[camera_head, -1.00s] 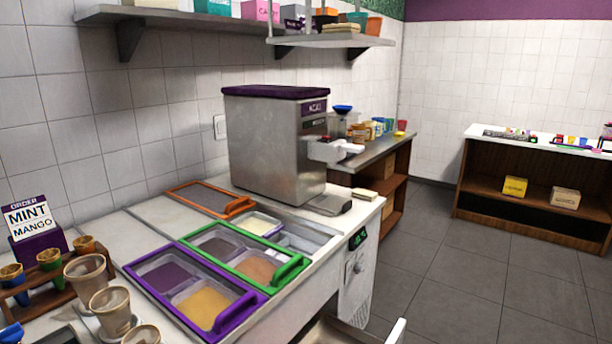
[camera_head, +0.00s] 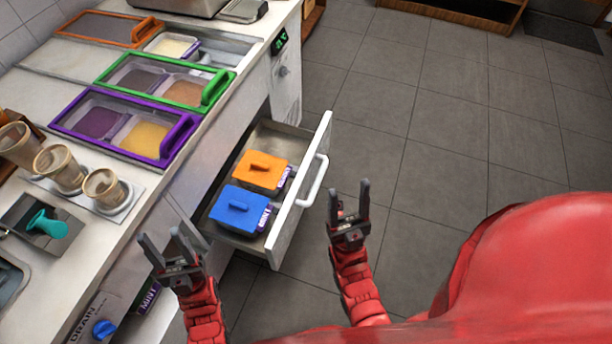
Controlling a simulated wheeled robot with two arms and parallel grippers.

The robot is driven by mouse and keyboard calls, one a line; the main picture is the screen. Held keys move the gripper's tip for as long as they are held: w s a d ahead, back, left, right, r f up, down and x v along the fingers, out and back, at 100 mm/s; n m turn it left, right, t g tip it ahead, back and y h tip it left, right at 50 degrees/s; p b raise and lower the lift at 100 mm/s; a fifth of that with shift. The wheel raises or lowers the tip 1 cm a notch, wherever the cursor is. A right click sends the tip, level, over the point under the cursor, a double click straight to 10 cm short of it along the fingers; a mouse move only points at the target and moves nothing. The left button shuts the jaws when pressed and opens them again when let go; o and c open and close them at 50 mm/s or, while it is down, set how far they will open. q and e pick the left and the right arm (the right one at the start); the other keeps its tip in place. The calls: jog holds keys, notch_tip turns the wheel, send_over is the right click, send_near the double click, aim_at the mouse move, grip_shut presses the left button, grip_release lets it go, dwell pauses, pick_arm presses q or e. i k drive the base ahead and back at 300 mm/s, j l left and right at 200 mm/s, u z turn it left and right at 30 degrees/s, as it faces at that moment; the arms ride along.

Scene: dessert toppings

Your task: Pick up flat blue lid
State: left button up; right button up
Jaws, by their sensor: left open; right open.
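The flat blue lid (camera_head: 240,207) has a raised handle on top and lies in the open drawer (camera_head: 294,217), at its near end. An orange lid (camera_head: 262,171) of the same kind lies just behind it. Purple labelled items show at the right edges of both lids. My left gripper (camera_head: 164,246) is open and empty, left of the drawer and nearer to me than the blue lid. My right gripper (camera_head: 348,204) is open and empty, right of the drawer front, over the floor. Neither gripper touches a lid.
The drawer's white front has a handle (camera_head: 314,180) facing right. The counter (camera_head: 117,178) at left carries purple-framed (camera_head: 120,128) and green-framed (camera_head: 165,85) topping wells, several cups (camera_head: 62,168) and a teal scoop (camera_head: 47,225). The grey floor (camera_head: 430,150) at right is clear.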

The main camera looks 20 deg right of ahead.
aim_at(239, 208)
jog(key=u, duration=1.85)
jog(key=k+z, duration=0.1)
jog(key=z, duration=0.3)
jog(key=k+z, duration=0.15)
jog(key=z, duration=0.25)
jog(key=k+l+z, duration=0.1)
jog(key=z, duration=0.25)
jog(key=k+l+z, duration=0.1)
jog(key=z, duration=0.3)
